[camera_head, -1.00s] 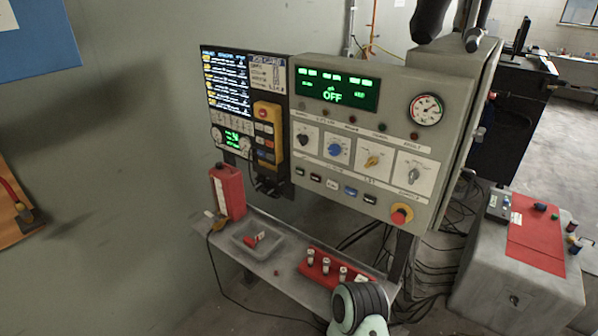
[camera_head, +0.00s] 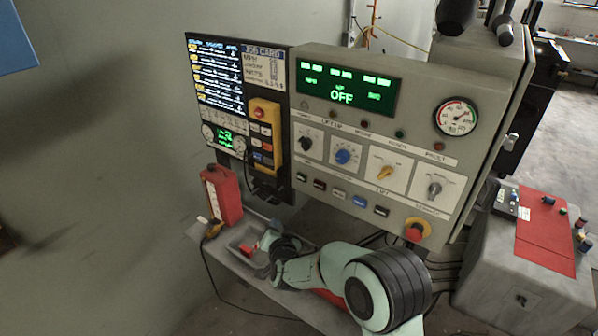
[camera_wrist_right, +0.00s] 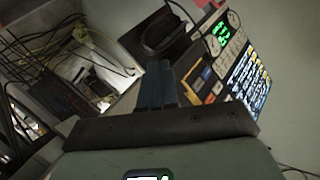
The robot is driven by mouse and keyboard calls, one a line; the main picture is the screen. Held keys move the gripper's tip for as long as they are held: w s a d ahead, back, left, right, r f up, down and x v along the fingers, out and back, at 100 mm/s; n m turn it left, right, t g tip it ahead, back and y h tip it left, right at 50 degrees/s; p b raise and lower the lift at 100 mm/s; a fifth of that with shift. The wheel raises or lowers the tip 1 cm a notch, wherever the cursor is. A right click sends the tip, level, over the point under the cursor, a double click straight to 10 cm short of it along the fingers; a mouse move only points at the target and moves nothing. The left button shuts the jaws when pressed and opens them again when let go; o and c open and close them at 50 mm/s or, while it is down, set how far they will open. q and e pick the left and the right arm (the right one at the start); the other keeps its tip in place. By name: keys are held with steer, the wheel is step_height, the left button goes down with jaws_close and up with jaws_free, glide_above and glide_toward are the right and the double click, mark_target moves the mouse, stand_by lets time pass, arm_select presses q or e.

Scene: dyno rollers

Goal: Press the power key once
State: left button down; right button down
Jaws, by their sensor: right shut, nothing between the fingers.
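The grey control panel (camera_head: 390,130) stands against the wall, with a green display (camera_head: 345,88) reading OFF. A row of small keys runs under its knobs: a dark one (camera_head: 301,178) at the left, a blue one (camera_head: 359,202) farther right. Their labels are too small to read, so I cannot tell which is the power key. In the wrist view my right gripper (camera_wrist_right: 158,82) is shut and empty, apart from the keys. My left gripper is out of view.
A yellow pendant (camera_head: 257,110) with several buttons hangs beside the lit screen (camera_head: 219,77). A red emergency knob (camera_head: 415,232) sits at the panel's lower right.

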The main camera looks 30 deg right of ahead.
mark_target(302, 178)
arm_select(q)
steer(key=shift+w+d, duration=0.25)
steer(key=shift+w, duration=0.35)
arm_select(e)
step_height(302, 178, up, 6)
steer(key=w+d+m+t+h, duration=0.1)
steer(key=w, duration=0.1)
steer(key=shift+d+r, duration=0.2)
steer(key=shift+d, duration=0.15)
steer(key=w+d, duration=0.3)
steer(key=d, duration=0.5)
steer(key=shift+w, duration=0.15)
steer(key=shift+d, duration=0.15)
stand_by(1.0)
